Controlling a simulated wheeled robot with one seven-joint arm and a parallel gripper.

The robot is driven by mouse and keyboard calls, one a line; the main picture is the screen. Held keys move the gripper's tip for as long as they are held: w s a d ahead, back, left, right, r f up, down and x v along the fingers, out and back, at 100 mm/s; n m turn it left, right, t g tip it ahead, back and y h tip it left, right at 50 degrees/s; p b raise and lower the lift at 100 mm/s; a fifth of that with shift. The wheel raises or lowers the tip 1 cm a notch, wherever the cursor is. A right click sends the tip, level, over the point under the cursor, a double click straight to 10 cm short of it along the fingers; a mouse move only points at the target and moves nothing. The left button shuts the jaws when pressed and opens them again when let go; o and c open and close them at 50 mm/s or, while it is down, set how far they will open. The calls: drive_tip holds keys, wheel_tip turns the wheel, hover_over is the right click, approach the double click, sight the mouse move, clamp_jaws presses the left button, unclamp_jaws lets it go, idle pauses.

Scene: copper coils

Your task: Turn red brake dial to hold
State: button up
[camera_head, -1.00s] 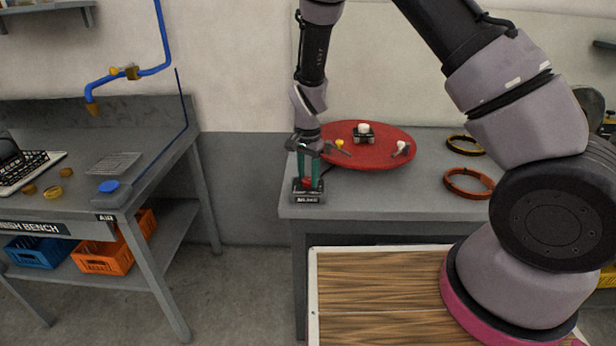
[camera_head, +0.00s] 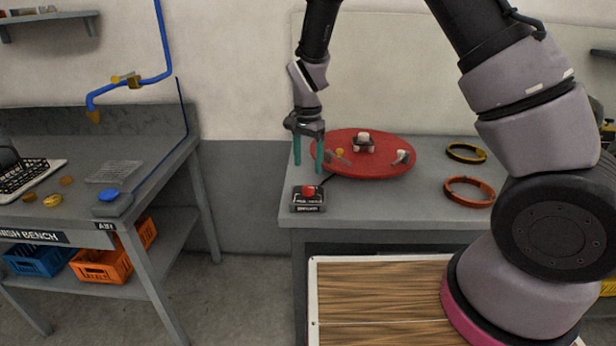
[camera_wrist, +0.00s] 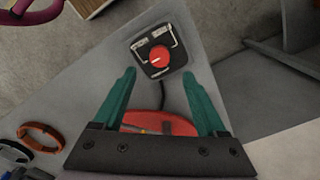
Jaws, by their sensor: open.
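The red brake dial (camera_head: 308,191) sits on a small dark box (camera_head: 308,206) at the front left corner of the grey bench. In the wrist view the dial (camera_wrist: 159,54) shows a white pointer mark, between two label plates; their text is too small to read. My gripper (camera_head: 308,170) is open and empty, with its green fingers above and behind the box, apart from the dial. In the wrist view the fingertips (camera_wrist: 158,75) lie on either side of and short of the box.
A red round turntable (camera_head: 375,168) with small clamps stands behind the box. A cable runs from the box towards it. An orange ring (camera_head: 469,191) and a dark-yellow ring (camera_head: 466,153) lie to the right. Another bench (camera_head: 150,185) stands at the left across a gap.

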drive_tip(key=shift+r, duration=1.4)
drive_tip(key=s+d+r+n+t+y, duration=0.1)
drive_tip(key=s+d+r, duration=0.1)
drive_tip(key=d+r, duration=0.65)
drive_tip(key=s+d+r+t+y, duration=0.15)
drive_tip(key=d+r, duration=0.35)
drive_tip(key=r, duration=0.6)
drive_tip(key=s+d+r+n+t, duration=0.1)
drive_tip(key=s+d+r+t, duration=0.1)
drive_tip(key=s+d+r, duration=0.3)
drive_tip(key=s+d+r+n+t, duration=0.1)
drive_tip(key=s+d+r, duration=0.4)
drive_tip(key=s, duration=0.6)
drive_tip(key=shift+s+d+t, duration=0.15)
drive_tip(key=shift+d+t, duration=0.55)
drive_tip(key=shift+t, duration=0.15)
